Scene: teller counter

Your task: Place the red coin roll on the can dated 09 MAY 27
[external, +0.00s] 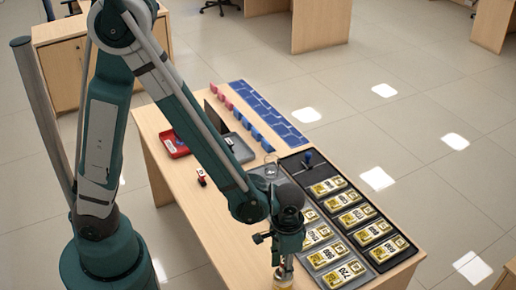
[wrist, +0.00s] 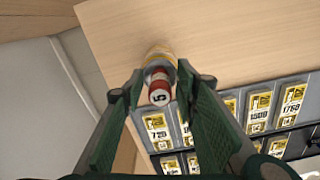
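The red coin roll (wrist: 159,82), with a pale end marked 5, stands between my fingers in the wrist view. Right behind it is a yellow and silver can (wrist: 161,52); the roll appears to rest on it. My gripper (wrist: 160,72) points down around the roll, and gaps show between the fingers and the roll, so it looks open. In the external view my gripper (external: 284,262) is at the near edge of the counter, above a yellowish can (external: 283,283) cut by the frame bottom. No date is readable on the can.
Grey and black trays with several yellow-labelled cards (external: 350,270) lie right of the can. A red tray (external: 173,146), a grey tray (external: 240,148), a small red item (external: 202,177) and a blue strip (external: 268,112) are farther back.

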